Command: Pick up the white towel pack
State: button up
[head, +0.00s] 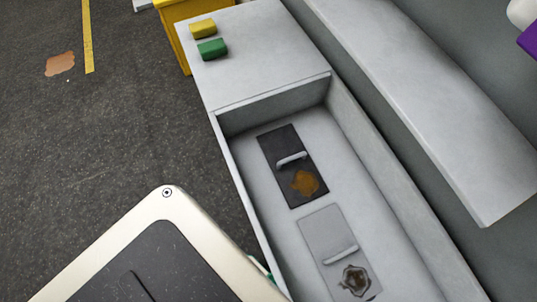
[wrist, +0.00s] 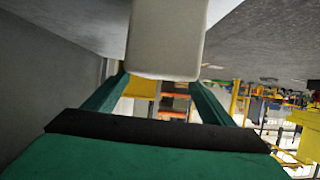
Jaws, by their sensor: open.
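In the wrist view, my gripper (wrist: 160,84) shows as a green body with a black bar across it and two green fingers set wide apart. The fingers are open. A plain off-white block (wrist: 167,38) with rounded corners hangs into the picture from the top, in line with the gap between the fingertips. I cannot tell for certain that this is the white towel pack, or whether the fingers touch it. No towel pack can be made out for sure in the head view. My gripper is not clearly seen there.
In the head view, a long grey trough (head: 232,125) holds a dark panel (head: 285,143) and a grey panel (head: 320,230), both with handles and stains. Yellow (head: 202,29) and green (head: 212,49) blocks sit on the grey top. A grey ledge (head: 430,100) runs alongside. Open floor (head: 110,130) lies left.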

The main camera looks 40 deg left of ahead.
jog(key=shift+w+x, duration=0.1)
jog(key=shift+x, duration=1.05)
jog(key=shift+w+x, duration=0.15)
jog(key=shift+x, duration=1)
jog(key=shift+d+f, duration=0.1)
jog(key=c, duration=1.4)
